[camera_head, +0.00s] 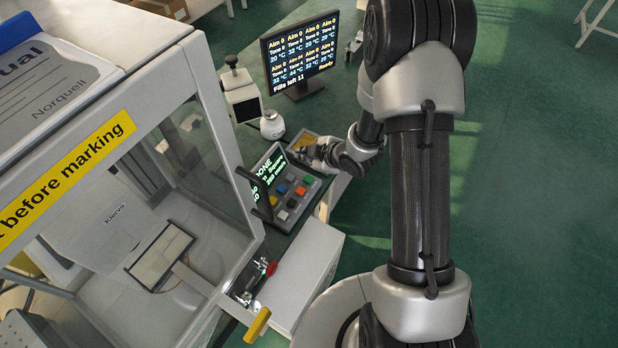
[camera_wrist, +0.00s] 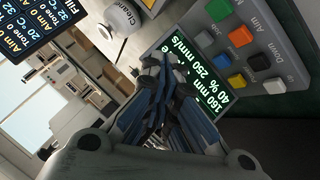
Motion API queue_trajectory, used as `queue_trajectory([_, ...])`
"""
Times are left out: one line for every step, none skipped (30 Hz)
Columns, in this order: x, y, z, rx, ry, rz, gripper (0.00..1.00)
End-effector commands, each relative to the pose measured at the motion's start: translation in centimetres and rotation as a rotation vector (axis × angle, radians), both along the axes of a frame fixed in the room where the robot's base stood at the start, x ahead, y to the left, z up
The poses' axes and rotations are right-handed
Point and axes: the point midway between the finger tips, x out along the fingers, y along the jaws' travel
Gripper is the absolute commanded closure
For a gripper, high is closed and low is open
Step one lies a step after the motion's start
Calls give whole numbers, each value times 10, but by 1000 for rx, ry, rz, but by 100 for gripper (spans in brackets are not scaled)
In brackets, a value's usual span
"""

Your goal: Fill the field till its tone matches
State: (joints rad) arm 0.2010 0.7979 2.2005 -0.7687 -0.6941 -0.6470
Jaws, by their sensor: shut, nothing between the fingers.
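A monitor (camera_head: 300,55) lists several fields with Aim, Tone and temperature values; its bottom lines read "Fills left 11" and "Ready". It partly shows in the wrist view (camera_wrist: 38,32). A control panel (camera_head: 310,183) has several coloured buttons and a lit green-text screen (camera_head: 266,178). In the wrist view the screen (camera_wrist: 218,97) shows "160 mm" and "40 % 250 mm/s", upside down and partly covered. My gripper (camera_head: 322,152) is shut and empty, just beyond the panel. In the wrist view its fingers (camera_wrist: 165,65) point at the panel's screen side, apart from the buttons.
A glazed machine enclosure (camera_head: 200,130) with a yellow warning strip (camera_head: 68,180) fills the left. A dark-framed plate (camera_head: 160,257) lies inside. A white bottle (camera_head: 272,125) and a tray (camera_head: 300,140) stand near my gripper. A red-knobbed fitting (camera_head: 268,267) is at the front. Open green floor lies right.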

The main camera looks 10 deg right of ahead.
Motion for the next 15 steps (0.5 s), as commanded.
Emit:
queue_trajectory([0,0,0,0,0,0,100])
queue_trajectory([0,0,0,-1,0,-1,100])
queue_trajectory([0,0,0,-1,0,-1,100])
queue_trajectory([0,0,0,0,1,-1,100])
queue_trajectory([0,0,0,0,1,-1,100])
queue_trajectory([0,0,0,-1,1,-2,100])
queue_trajectory([0,0,0,-1,1,-2,100])
queue_trajectory([0,0,-1,-1,1,-2,100])
queue_trajectory([0,0,-2,-1,2,-1,100])
queue_trajectory([0,0,-3,-1,2,-1,100])
queue_trajectory([0,0,-5,-1,2,-1,100])
queue_trajectory([0,0,-7,0,2,-2,100])
queue_trajectory([0,0,-9,0,2,-2,100])
queue_trajectory([0,0,-12,0,2,-2,100])
queue_trajectory([0,0,-16,0,3,-1,100])
